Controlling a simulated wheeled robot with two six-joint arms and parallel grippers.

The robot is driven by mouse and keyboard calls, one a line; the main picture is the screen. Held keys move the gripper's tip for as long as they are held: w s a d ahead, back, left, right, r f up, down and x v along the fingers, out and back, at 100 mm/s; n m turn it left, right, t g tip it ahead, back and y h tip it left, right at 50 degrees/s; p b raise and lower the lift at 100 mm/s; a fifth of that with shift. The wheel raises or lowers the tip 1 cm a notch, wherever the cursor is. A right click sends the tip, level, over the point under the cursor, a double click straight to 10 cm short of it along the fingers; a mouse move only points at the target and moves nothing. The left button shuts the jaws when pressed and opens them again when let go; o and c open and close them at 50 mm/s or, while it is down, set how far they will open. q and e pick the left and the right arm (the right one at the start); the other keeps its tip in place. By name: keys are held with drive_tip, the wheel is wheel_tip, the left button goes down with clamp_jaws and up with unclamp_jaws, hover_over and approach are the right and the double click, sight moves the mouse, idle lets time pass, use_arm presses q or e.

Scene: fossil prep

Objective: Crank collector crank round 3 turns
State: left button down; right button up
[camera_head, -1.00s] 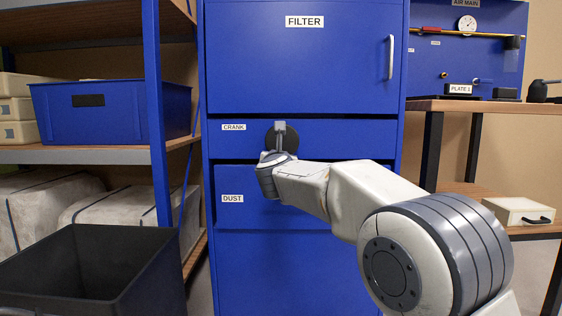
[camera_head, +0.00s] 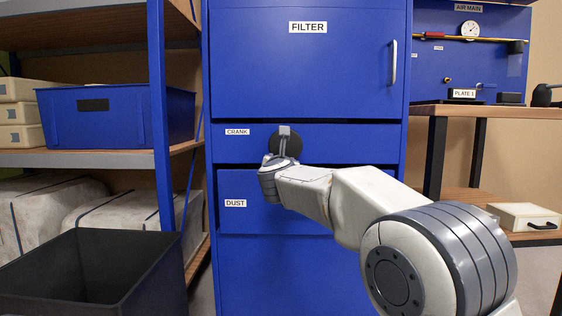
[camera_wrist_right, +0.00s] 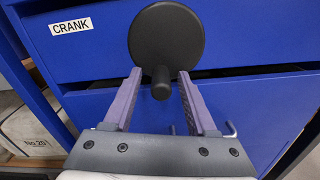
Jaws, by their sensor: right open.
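The collector is a blue cabinet (camera_head: 306,90) with FILTER, CRANK and DUST labels. Its crank is a dark round disc (camera_head: 297,140) on the CRANK panel, partly hidden behind my right arm in the head view. In the right wrist view the disc (camera_wrist_right: 167,37) has a short dark handle (camera_wrist_right: 161,83) sticking out from its lower part toward the camera. My right gripper (camera_wrist_right: 155,88) is open, with its two fingers on either side of the handle and gaps visible. It also shows in the head view (camera_head: 284,142), in front of the disc. My left gripper is not in view.
The DUST drawer (camera_head: 260,205) sits below the crank panel, with a small hook-like handle (camera_wrist_right: 230,129) near my right finger. A black open bin (camera_head: 100,265) stands at lower left beside shelving with a blue tub (camera_head: 120,120). A wooden bench (camera_head: 490,111) stands at right.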

drive_tip(key=s, duration=1)
drive_tip(key=shift+s+p, duration=0.25)
drive_tip(key=shift+p, duration=0.05)
